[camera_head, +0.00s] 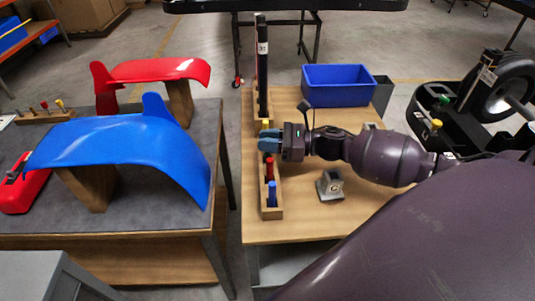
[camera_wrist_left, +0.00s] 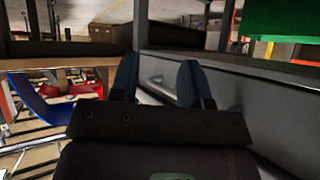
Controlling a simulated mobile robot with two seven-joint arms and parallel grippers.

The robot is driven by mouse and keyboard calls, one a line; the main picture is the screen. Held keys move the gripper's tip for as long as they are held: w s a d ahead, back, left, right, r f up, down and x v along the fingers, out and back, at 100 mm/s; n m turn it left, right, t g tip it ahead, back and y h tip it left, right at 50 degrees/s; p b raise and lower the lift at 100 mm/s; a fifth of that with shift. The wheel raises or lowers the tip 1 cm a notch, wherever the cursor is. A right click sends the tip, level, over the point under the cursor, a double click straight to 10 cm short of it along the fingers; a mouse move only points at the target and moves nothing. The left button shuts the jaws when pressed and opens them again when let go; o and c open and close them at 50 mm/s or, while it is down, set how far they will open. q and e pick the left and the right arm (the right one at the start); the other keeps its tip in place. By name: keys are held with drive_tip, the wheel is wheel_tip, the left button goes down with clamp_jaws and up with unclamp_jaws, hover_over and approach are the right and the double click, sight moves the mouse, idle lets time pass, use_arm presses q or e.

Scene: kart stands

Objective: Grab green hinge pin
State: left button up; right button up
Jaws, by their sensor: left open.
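A narrow wooden tray (camera_head: 280,211) on the light wooden table holds a red pin (camera_head: 269,168) and a blue pin (camera_head: 272,193), with a yellow pin (camera_head: 266,123) farther back. I see no green pin in the tray; my right gripper hides part of it. A green knob (camera_head: 443,99) shows on the kart at the right. My right gripper (camera_head: 269,141) has its blue fingertips over the tray, between the yellow and red pins; I cannot tell whether it holds anything. My left gripper (camera_wrist_left: 158,82) is open and empty in the left wrist view, away from the tray.
A tall black post (camera_head: 263,70) stands at the tray's far end. A blue bin (camera_head: 338,85) stands at the back, and a small grey block (camera_head: 330,185) sits beside the tray. The left table (camera_head: 150,218) carries blue (camera_head: 130,140) and red (camera_head: 155,71) curved panels.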

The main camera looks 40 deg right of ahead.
clamp_jaws()
